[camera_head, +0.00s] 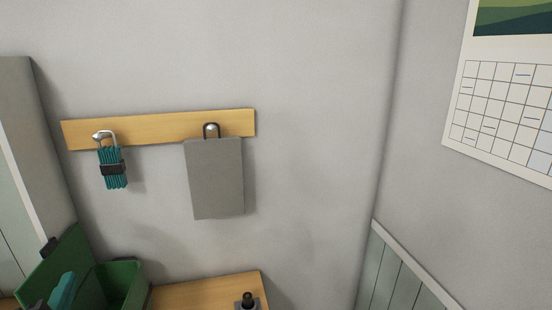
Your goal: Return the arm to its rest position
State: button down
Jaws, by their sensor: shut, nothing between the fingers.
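My arm and my gripper do not show in the head view. No other object is named by the task. I cannot see where the gripper is or what is near it.
A wooden rail (180,127) on the grey wall holds a teal bundled leash (112,170) and a grey flat panel (215,180) on hooks. Below are a green open box (125,285), a wooden surface (200,292) and a small black-topped object (247,300). A calendar (505,100) hangs right.

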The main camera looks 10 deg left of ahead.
jog(key=w+d+f+n+h, duration=0.1)
jog(key=w+d+f+n, duration=0.2)
jog(key=d+f, duration=0.75)
jog(key=w+d+f+n+h, duration=0.2)
jog(key=w+d+f, duration=0.1)
jog(key=d+f, duration=0.7)
jog(key=s+d+f+n+h, duration=0.1)
jog(key=s+d+f, duration=0.2)
jog(key=d+f, duration=0.35)
jog(key=s+d+f+n+h, duration=0.1)
jog(key=s+d+f, duration=0.3)
jog(key=d, duration=0.5)
jog(key=s+d+n+t+h, duration=0.1)
jog(key=s+d+h, duration=0.4)
jog(key=s+d, duration=1)
jog(key=s, duration=0.3)
jog(key=shift+d+r+n+h, duration=0.2)
jog(key=shift+d+n+h, duration=0.1)
jog(key=shift+n, duration=0.1)
jog(key=shift+w+a, duration=0.15)
